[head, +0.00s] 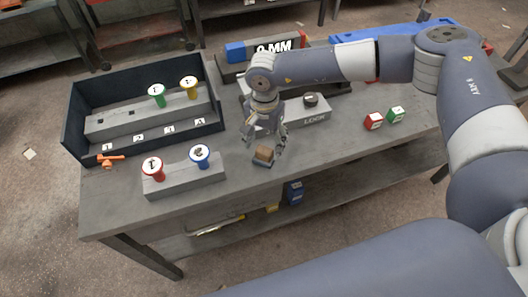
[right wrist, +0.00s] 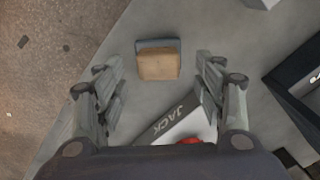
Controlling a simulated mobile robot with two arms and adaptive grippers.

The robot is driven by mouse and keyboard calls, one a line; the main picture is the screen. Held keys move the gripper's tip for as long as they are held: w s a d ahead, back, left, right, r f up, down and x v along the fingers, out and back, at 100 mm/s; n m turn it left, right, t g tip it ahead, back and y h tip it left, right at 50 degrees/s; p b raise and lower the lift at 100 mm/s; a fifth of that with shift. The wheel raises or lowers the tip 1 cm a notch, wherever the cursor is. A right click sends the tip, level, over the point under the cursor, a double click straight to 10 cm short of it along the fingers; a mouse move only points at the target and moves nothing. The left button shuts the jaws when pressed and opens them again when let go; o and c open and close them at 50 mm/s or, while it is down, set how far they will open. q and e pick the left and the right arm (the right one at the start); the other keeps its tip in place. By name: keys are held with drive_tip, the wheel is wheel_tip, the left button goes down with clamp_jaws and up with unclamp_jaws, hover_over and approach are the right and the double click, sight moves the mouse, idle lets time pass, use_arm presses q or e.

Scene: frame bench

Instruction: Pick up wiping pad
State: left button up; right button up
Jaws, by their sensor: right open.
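The wiping pad (head: 263,155), a small brown block on a blue-grey base, lies on the grey bench near its front edge. It also shows in the right wrist view (right wrist: 159,64), at the upper middle. My right gripper (head: 265,142) points down just behind and above the pad. In the right wrist view its open fingers (right wrist: 159,78) are spread to either side, and the pad appears between and slightly beyond the tips. Nothing is held, and a gap to the pad shows. My left gripper is not in view.
A grey lettered block (head: 312,121) with a dark knob stands close to my right gripper. A grey stand (head: 185,179) with red and blue knobs is left of the pad. A dark open box (head: 72,132) is further left. Red (head: 374,121) and green (head: 396,115) blocks lie right.

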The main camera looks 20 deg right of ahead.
sight(264, 149)
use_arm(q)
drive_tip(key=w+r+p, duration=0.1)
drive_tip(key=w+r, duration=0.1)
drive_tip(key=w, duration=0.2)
use_arm(e)
drive_tip(key=f, duration=0.3)
drive_tip(key=shift+s, duration=0.2)
drive_tip(key=shift+f, duration=0.2)
drive_tip(key=c, duration=1.2)
drive_tip(key=shift+c, duration=0.3)
drive_tip(key=shift+w+r+b, duration=0.1)
drive_tip(key=shift+r+b, duration=0.35)
wheel_tip(264, 149, up, 2)
drive_tip(key=shift+r+b, duration=0.25)
drive_tip(key=shift+b, duration=0.55)
use_arm(q)
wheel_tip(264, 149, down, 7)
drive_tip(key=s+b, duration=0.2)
drive_tip(key=b, duration=0.2)
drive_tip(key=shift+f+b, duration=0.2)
drive_tip(key=shift+b, duration=0.2)
use_arm(e)
drive_tip(key=s+a, duration=0.2)
drive_tip(key=s, duration=0.5)
drive_tip(key=s+a+r, duration=0.1)
drive_tip(key=s+a, duration=0.1)
drive_tip(key=s, duration=0.6)
drive_tip(key=shift+s+a+r, duration=0.25)
drive_tip(key=shift+s+r, duration=0.05)
